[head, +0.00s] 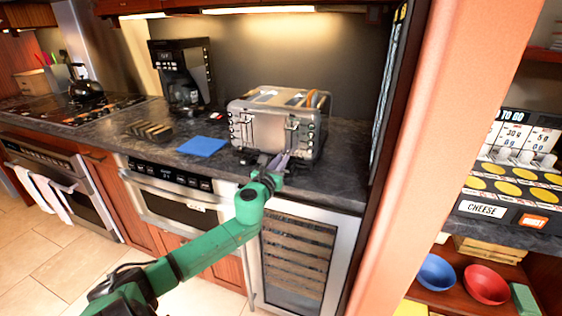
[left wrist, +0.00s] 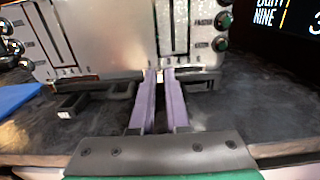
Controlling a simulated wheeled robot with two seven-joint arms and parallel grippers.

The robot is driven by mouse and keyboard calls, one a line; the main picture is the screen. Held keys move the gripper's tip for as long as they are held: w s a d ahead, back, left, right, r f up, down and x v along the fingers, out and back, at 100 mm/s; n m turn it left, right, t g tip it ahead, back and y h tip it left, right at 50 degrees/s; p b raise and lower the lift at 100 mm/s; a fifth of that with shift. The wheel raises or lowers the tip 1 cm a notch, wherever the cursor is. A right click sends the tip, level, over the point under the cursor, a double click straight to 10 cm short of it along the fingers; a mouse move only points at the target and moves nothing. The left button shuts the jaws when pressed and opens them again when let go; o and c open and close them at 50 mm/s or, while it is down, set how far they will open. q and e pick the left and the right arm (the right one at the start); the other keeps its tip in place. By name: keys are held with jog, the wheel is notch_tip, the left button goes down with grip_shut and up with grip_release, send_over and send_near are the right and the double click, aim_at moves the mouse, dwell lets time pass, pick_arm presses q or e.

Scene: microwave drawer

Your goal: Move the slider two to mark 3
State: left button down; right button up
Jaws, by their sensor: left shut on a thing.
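The silver toaster (head: 268,128) stands on the dark counter, its front towards me. In the left wrist view its front (left wrist: 110,35) has two vertical slots with small marks below them and knobs at both sides. My left gripper (head: 280,162) is at the lower front of the toaster. In the left wrist view its purple fingers (left wrist: 160,78) are close together at the bottom of the right-hand slot, shut on slider two, which they mostly hide. A black lever (left wrist: 70,105) sticks out low, left of the fingers. My right gripper is in neither view.
A blue cloth (head: 202,146) lies left of the toaster. A black coffee maker (head: 180,80) stands behind it. A dark tall panel and an orange pillar (head: 440,130) close off the right side. An oven (head: 170,190) is below the counter.

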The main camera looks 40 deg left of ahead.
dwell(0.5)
pick_arm(q)
jog(key=shift+w+d+r+p, duration=0.1)
jog(key=shift+d+r+p, duration=0.05)
jog(key=shift+d+p, duration=0.15)
jog(key=shift+w+d, duration=0.1)
jog(key=shift+d, duration=0.15)
jog(key=c, duration=0.9)
grip_release()
jog(key=shift+d, duration=0.1)
